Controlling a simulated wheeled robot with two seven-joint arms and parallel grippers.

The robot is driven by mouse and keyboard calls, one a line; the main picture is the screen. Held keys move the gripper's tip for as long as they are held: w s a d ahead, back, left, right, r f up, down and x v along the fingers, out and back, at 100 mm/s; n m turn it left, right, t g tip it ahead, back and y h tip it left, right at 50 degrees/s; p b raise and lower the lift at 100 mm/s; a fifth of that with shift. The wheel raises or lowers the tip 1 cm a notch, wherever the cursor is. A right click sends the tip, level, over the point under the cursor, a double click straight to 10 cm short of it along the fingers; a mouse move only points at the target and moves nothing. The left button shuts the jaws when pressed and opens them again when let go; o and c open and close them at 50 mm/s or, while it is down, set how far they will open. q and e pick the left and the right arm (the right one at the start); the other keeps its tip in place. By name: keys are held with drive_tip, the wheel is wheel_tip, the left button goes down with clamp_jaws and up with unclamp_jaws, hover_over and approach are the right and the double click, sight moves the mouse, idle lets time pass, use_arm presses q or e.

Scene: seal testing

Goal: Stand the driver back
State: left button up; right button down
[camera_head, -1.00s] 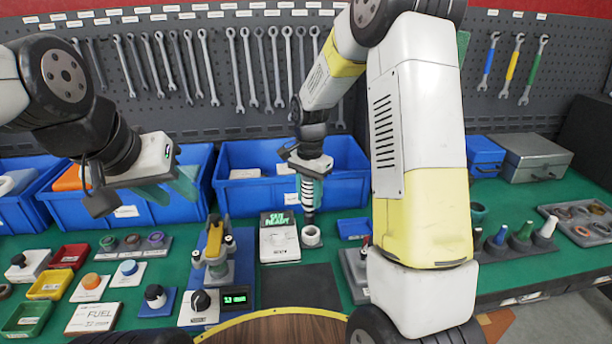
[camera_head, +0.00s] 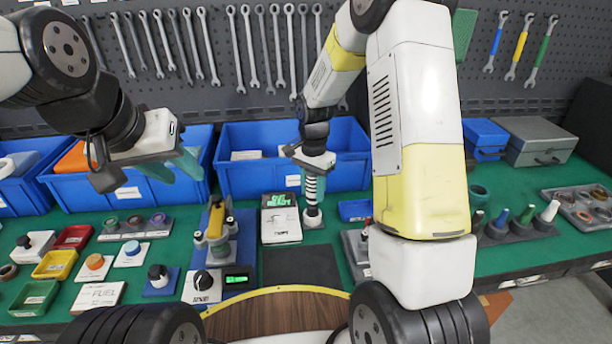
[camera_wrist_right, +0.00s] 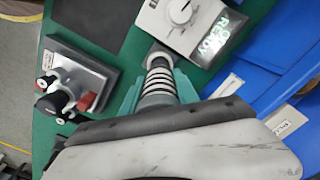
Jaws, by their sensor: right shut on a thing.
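The driver (camera_head: 312,187) is a slim upright tool with black and white bands. My right gripper (camera_head: 313,177) is shut on it. Its lower end is at a small pale round holder (camera_head: 313,222) on the green bench. In the right wrist view, the banded driver (camera_wrist_right: 158,85) lies between the teal fingers of the right gripper (camera_wrist_right: 158,97), and its far end meets the pale ring of the holder (camera_wrist_right: 158,54). How deep it sits in the ring is hidden. My left gripper (camera_head: 172,168) is open and empty, above the front of a blue bin.
A white box with a dial and green display (camera_head: 281,219) stands close left of the holder. Blue bins (camera_head: 345,177) stand behind. A grey block with knobs (camera_head: 354,252) is to the right. A dark mat (camera_head: 301,266) lies in front, clear.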

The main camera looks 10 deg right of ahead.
sight(313, 178)
drive_tip(key=shift+f, duration=0.15)
drive_tip(key=shift+f, duration=0.15)
drive_tip(key=c, duration=0.8)
unclamp_jaws()
drive_tip(key=shift+c, duration=0.2)
drive_tip(key=shift+f, duration=0.1)
drive_tip(key=shift+r, duration=2.55)
drive_tip(key=shift+s, duration=0.1)
